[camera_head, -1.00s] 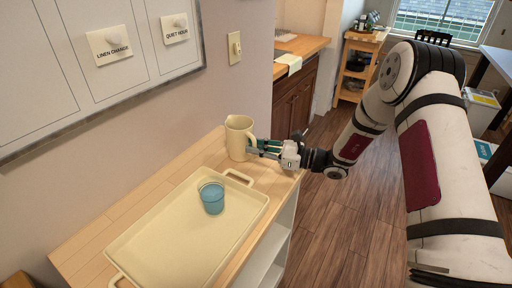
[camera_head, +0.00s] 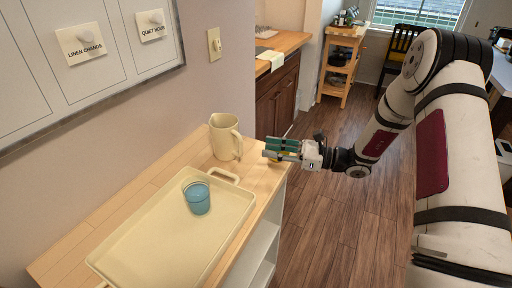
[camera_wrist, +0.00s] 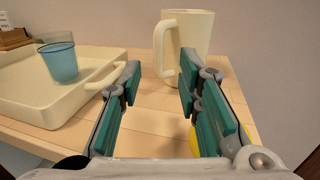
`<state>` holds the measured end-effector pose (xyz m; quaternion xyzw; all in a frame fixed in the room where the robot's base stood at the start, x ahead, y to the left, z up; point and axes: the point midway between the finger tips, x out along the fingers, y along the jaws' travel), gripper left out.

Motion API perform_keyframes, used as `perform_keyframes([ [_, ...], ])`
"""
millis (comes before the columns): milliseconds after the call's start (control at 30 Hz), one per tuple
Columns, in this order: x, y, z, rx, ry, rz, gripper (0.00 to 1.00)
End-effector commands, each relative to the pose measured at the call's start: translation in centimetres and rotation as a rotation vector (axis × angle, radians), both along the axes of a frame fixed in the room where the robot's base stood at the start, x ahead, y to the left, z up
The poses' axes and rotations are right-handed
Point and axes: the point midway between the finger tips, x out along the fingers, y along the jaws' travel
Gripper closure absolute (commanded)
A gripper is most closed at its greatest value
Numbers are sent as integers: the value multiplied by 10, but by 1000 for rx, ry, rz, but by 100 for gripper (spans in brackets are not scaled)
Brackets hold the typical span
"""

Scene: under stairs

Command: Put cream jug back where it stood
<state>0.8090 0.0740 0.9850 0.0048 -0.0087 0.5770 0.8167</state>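The cream jug (camera_head: 224,138) stands upright on the wooden top of the shelf unit, behind the tray's far right corner, with its handle towards my gripper. In the wrist view the jug (camera_wrist: 190,38) is ahead, beyond the fingertips, its handle at its left side. My gripper (camera_head: 268,149) is to the right of the jug, apart from it. In the wrist view my gripper (camera_wrist: 160,75) is open, its green-padded fingers spread with nothing between them. The jug's base is partly hidden by a finger in the wrist view.
A cream tray (camera_head: 150,262) with handles lies on the wooden top (camera_head: 130,190), holding a blue cup (camera_head: 198,198). A wall board with labels is behind at left. Something yellow (camera_wrist: 194,142) shows behind the right finger in the wrist view. Open wood floor (camera_head: 330,220) lies right.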

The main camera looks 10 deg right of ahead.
Motion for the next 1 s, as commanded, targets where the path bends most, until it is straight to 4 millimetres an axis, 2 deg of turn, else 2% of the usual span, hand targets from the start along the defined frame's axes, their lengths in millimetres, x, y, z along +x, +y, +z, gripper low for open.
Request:
perform_keyframes([
  [100, -4, -13, 0, 0, -1, -2, 69],
  [267, -7, -19, 0, 0, -1, 1, 69],
  [433, -10, -17, 5, -16, -11, 16, 69],
  [533, -21, -7, 19, -68, -45, 71, 69],
  [667, -53, 12, 50, -208, -134, 205, 69],
  [800, -98, 28, 79, -392, -253, 369, 69],
  [1000, -163, 34, 108, -657, -433, 582, 69],
])
